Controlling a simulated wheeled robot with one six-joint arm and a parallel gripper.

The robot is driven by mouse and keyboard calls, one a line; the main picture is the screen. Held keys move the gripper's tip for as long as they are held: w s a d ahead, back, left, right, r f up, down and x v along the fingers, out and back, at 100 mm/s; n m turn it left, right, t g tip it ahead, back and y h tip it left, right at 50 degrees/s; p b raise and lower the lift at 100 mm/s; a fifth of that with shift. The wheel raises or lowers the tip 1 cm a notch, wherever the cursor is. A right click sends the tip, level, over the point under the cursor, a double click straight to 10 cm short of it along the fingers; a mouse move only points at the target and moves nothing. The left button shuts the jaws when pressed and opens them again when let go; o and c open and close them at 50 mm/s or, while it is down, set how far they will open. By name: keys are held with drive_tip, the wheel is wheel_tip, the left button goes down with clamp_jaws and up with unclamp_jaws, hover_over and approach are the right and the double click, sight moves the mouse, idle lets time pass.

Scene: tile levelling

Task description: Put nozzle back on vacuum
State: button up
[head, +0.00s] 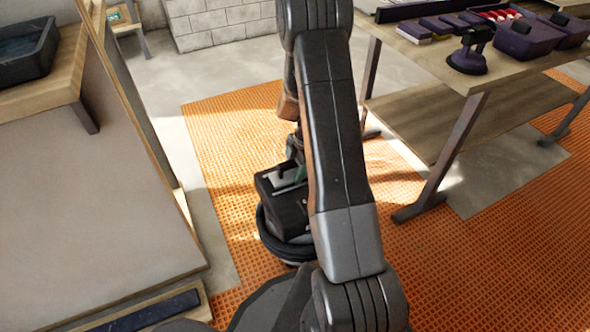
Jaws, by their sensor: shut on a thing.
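The vacuum (283,208) is a dark, boxy machine with a black hose coiled around its round lower part. It stands on the orange mat, left of and partly behind my arm. My gripper (297,158) points down at the top of the vacuum and is partly hidden by my arm. It is shut on the nozzle, of which only a small greenish and dark part (300,174) shows at the vacuum's top. Whether the nozzle is seated on the vacuum or just above it, I cannot tell.
A wooden table (535,70) at the right holds a purple suction lifter (470,52), purple boxes and small packs. A tilted board (85,190) and a bench with a dark tub (27,50) are at the left. Grey blocks (215,22) stand behind. The orange mat (225,150) is clear left of the vacuum.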

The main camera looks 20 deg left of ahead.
drive_tip(key=o, duration=0.9)
drive_tip(key=shift+s+d+f, duration=0.1)
drive_tip(key=shift+s+f, duration=0.05)
drive_tip(key=shift+f, duration=0.4)
drive_tip(key=shift+s+d+f, duration=0.1)
drive_tip(key=shift+f, duration=0.4)
drive_tip(key=shift+c, duration=0.2)
drive_tip(key=shift+w+r+p, duration=0.1)
drive_tip(key=shift+r+p, duration=0.65)
drive_tip(key=shift+p, duration=0.2)
drive_tip(key=p+v, duration=0.1)
drive_tip(key=v, duration=0.3)
drive_tip(key=p+v, duration=0.1)
drive_tip(key=v, duration=0.3)
drive_tip(key=p+v, duration=0.1)
drive_tip(key=v, duration=0.3)
drive_tip(key=shift+w+a+p, duration=0.25)
drive_tip(key=shift+a+p, duration=0.05)
drive_tip(key=shift+p, duration=0.1)
